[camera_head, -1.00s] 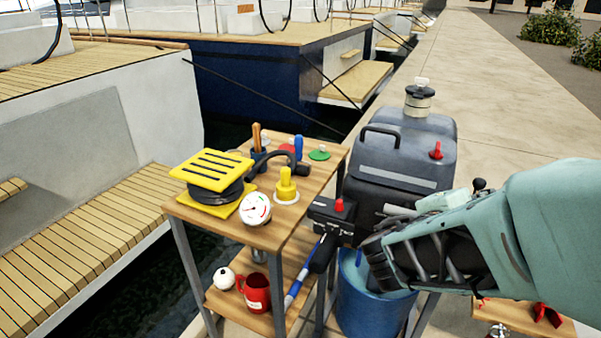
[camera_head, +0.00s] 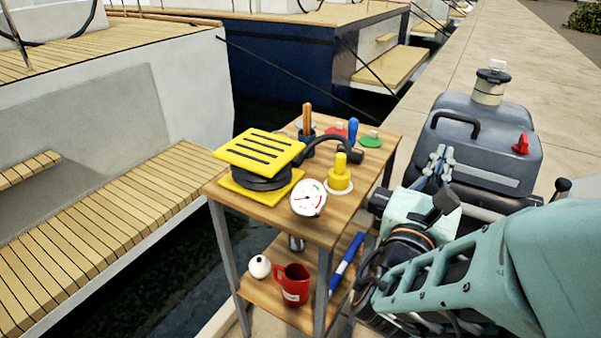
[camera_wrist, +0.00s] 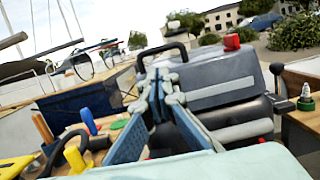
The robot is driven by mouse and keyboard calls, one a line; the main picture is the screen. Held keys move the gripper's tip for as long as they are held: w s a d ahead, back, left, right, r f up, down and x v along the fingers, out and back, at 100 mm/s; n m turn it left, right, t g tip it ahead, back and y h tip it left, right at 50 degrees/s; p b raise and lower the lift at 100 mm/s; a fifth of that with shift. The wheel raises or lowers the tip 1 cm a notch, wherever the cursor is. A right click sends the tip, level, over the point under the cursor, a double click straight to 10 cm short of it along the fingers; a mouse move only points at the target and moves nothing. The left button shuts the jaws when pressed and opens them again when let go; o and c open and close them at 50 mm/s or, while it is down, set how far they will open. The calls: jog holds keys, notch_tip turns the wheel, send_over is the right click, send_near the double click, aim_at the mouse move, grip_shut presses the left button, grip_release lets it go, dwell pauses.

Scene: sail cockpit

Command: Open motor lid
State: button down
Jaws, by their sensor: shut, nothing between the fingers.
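The motor's grey-blue lid (camera_head: 487,122) is down on the dark motor body, right of the small wooden table. A black loop handle (camera_head: 457,117) is on its left part and a red knob (camera_head: 521,144) on its right. My gripper (camera_head: 438,158) is shut and empty, in front of the lid and just below the handle. In the wrist view my fingertips (camera_wrist: 163,78) meet in front of the lid (camera_wrist: 215,76), below the handle (camera_wrist: 160,50). I cannot tell whether they touch the lid. My arm hides much of the motor's lower front.
The wooden table (camera_head: 340,223) holds a yellow slatted block (camera_head: 260,150), a round gauge (camera_head: 308,198), a yellow plug (camera_head: 340,178) and tools. A red mug (camera_head: 292,284) stands on its lower shelf. A white-and-black cap (camera_head: 490,85) stands behind the lid. The dock behind is clear.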

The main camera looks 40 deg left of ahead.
aim_at(446, 143)
jog(key=x, duration=0.8)
jog(key=shift+a+f+b, duration=0.15)
jog(key=shift+a+b, duration=0.05)
jog(key=shift+b, duration=0.2)
jog(key=shift+r+p, duration=0.25)
jog(key=shift+p, duration=0.05)
jog(key=shift+r+g+p, duration=0.4)
jog(key=shift+p, duration=0.35)
jog(key=shift+d, duration=0.1)
